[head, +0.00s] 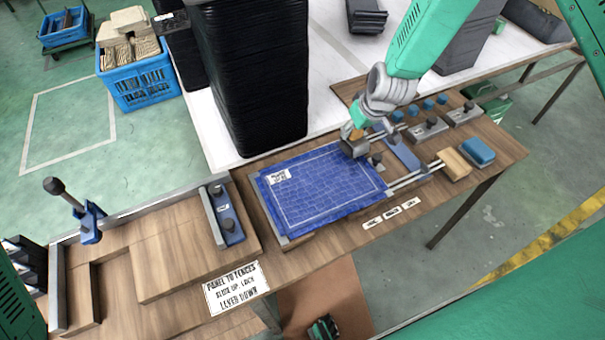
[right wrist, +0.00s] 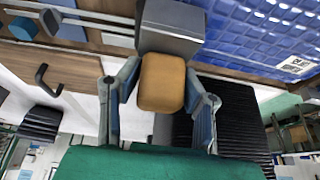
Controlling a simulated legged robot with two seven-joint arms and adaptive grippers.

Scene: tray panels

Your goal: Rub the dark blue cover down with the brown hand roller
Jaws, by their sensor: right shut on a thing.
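The dark blue cover (head: 322,190), with a grid of raised cells and a white label, lies flat on the wooden bench; its cells fill the upper right of the right wrist view (right wrist: 270,35). My right gripper (head: 354,130) is at the cover's far right corner. It is shut on the brown handle (right wrist: 162,82) of the hand roller, with a finger on each side. The roller's grey block (right wrist: 170,27) is at the cover's edge; I cannot tell whether it touches.
A tall black stack (head: 250,75) stands behind the cover. Right of it are metal rods, a wooden block (head: 454,164), a blue block (head: 478,152) and several small blue pieces. A clamp (head: 228,215) and wooden panel (head: 190,255) are to the left.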

